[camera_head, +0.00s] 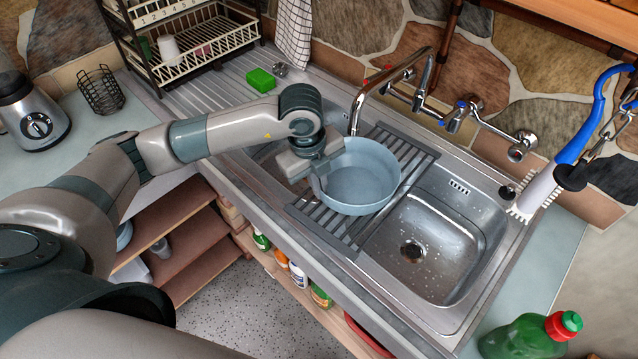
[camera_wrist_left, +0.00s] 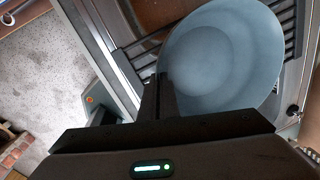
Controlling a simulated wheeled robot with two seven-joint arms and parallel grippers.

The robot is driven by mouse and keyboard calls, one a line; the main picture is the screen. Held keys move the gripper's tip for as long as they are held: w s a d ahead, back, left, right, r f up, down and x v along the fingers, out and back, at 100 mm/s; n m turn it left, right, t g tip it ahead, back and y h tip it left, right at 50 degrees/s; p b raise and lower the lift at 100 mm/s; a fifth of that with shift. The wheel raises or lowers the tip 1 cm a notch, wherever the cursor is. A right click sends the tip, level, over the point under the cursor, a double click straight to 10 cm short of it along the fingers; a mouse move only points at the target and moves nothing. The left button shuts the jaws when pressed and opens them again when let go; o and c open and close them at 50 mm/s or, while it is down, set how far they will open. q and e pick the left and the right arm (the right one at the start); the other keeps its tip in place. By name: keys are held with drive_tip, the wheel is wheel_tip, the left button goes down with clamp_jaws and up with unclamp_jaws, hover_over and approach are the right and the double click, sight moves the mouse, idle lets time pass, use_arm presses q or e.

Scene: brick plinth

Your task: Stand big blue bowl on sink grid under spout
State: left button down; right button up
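The big blue bowl (camera_head: 362,178) is upright over the dark slatted sink grid (camera_head: 408,150), which lies across the sink. I cannot tell whether it rests on the slats or is just above them. The curved chrome spout (camera_head: 356,112) comes down just behind the bowl's far rim. My left gripper (camera_head: 318,180) is at the bowl's left rim. In the left wrist view its dark fingers (camera_wrist_left: 158,98) are close together on the rim of the bowl (camera_wrist_left: 222,60). The bowl hides the middle of the grid. My right gripper is in neither view.
The right basin (camera_head: 425,240) is empty and wet. A green sponge (camera_head: 260,80) and a dish rack (camera_head: 190,40) are at the back left. A white-and-blue brush (camera_head: 545,190) hangs at the right.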

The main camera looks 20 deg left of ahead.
use_arm(q)
drive_tip(key=shift+f, duration=0.4)
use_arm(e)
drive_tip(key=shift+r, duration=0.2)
use_arm(q)
drive_tip(key=shift+f, duration=0.1)
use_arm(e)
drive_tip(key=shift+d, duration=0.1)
use_arm(q)
drive_tip(key=shift+f, duration=0.15)
drive_tip(key=c, duration=2)
unclamp_jaws()
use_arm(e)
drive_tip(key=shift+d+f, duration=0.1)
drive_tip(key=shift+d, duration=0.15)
use_arm(q)
drive_tip(key=shift+r, duration=0.25)
